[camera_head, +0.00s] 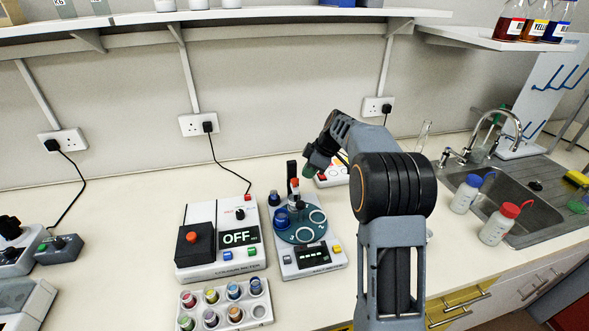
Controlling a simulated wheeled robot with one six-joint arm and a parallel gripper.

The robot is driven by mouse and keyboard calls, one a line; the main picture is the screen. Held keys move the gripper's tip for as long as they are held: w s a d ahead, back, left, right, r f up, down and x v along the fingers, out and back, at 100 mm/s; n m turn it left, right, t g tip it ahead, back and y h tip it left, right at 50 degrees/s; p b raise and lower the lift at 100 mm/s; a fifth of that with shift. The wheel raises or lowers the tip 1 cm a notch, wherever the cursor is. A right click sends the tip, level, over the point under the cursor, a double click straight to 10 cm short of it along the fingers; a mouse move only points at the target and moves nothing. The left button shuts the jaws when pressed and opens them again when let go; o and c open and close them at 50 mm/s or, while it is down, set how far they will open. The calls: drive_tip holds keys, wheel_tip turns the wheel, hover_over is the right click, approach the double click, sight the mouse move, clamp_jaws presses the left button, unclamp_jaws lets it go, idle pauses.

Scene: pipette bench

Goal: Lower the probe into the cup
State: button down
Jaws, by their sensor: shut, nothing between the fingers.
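A white instrument (334,259) with a dark teal round plate (301,236) stands on the bench near the middle. A black upright post (291,171) rises at its back. A red-topped, pale upright piece (295,190), which looks like the probe, stands in front of the post. A blue cup (282,219) sits on the left of the plate, and a blue knob-like piece (274,198) is behind it. I cannot tell whether the probe tip is inside a cup. My gripper (309,168) is shut and empty, just right of the post and above the red top; its fingertips are small and dark.
A grey-white meter reading OFF (240,237) stands left of the instrument. Another white device (334,178) with a red button is partly behind my arm. Two wash bottles (465,195) and a sink (520,190) are at right.

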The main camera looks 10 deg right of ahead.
drive_tip(key=v, duration=1.3)
drive_tip(key=shift+d+r, duration=0.15)
drive_tip(key=shift+r, duration=0.15)
drive_tip(key=shift+s, duration=0.1)
